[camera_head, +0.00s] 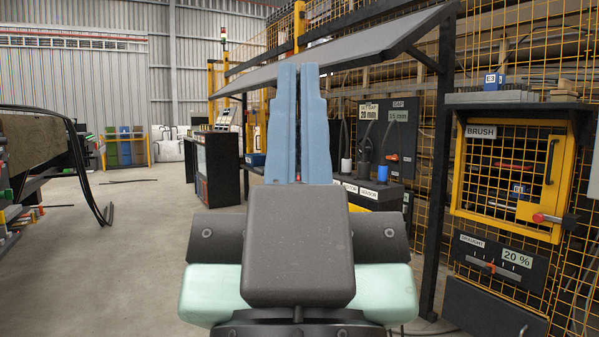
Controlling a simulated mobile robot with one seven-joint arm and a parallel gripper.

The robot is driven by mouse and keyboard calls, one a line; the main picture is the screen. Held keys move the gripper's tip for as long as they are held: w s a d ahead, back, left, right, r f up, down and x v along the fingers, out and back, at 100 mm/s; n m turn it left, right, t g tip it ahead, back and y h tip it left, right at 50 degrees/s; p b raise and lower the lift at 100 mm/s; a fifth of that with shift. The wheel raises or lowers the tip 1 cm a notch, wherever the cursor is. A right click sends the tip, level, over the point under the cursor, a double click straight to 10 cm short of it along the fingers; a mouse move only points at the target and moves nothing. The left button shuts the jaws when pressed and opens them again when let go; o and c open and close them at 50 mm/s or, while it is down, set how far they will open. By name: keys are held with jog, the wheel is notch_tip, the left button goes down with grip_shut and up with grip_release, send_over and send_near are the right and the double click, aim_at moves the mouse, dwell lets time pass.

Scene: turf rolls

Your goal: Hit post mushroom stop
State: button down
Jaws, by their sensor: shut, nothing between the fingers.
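My gripper (299,72) is in the middle of the head view, its two blue fingers pointing up and side by side. It is shut and holds nothing. I cannot make out a mushroom stop on a post for certain. A small red spot (298,178) shows in the narrow slit low between the fingers; I cannot tell whether it is a button behind them or part of the gripper. A yellow post (298,24) rises behind the fingertips; its lower part is hidden by the sloping panel and my gripper.
A yellow mesh door marked BRUSH (507,185) with a red-knobbed latch (539,217) stands at right, above a DRAUGHT slider panel (495,262). A black frame post (437,170) and control bench (375,190) are nearer the middle. Dark bent rails (85,170) stand left.

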notch_tip(320, 180, up, 46)
jog(key=p, duration=4.5)
